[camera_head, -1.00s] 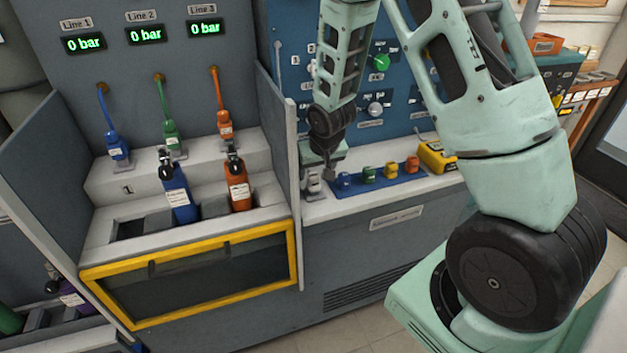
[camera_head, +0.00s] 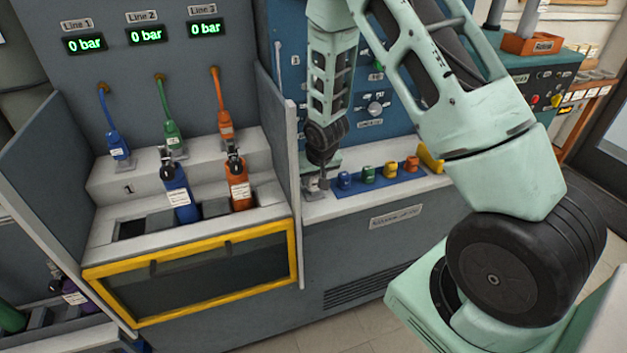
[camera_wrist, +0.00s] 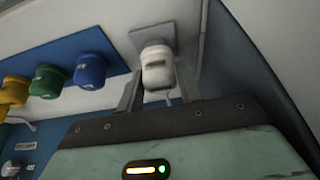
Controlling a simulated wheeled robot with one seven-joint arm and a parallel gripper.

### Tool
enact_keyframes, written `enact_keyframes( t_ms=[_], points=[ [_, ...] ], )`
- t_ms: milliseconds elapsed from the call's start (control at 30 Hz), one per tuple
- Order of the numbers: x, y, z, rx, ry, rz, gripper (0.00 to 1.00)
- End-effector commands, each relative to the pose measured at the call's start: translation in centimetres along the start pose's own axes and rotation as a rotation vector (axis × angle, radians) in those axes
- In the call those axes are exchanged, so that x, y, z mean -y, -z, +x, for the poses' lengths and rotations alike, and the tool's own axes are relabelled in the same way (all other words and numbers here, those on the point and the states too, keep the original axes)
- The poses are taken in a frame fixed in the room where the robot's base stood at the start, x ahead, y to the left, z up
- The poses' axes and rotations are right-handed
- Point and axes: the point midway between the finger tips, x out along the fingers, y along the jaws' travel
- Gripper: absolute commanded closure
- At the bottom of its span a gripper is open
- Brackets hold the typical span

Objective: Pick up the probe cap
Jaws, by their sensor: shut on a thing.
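The white cap (camera_wrist: 158,68), which I take for the probe cap, has a small label and sits at a grey square base plate (camera_wrist: 152,36) in the wrist view. The fingers of my gripper (camera_wrist: 160,88) stand on either side of it and are shut on it. In the head view my gripper (camera_head: 319,184) is low at the left end of the shelf, beside the grey partition. The cap is mostly hidden there. I cannot tell whether it still touches the base.
Blue (camera_head: 344,180), green (camera_head: 368,174), yellow (camera_head: 390,169) and orange (camera_head: 412,163) caps stand on a blue strip to the right. The partition (camera_head: 277,150) is close on the left. Blue (camera_head: 177,190) and orange (camera_head: 239,187) bottles stand beyond it.

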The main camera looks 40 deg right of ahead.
Motion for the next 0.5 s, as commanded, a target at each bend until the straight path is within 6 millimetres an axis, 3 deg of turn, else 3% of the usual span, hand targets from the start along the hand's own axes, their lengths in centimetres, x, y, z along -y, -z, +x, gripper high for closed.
enact_keyframes(
  t_ms=[267,500],
  points=[
    [0.0,0.2,-0.4,-0.001,0.0,0.001,0.88],
    [0.0,1.2,-2.8,-0.004,0.001,0.002,0.88]
  ],
)
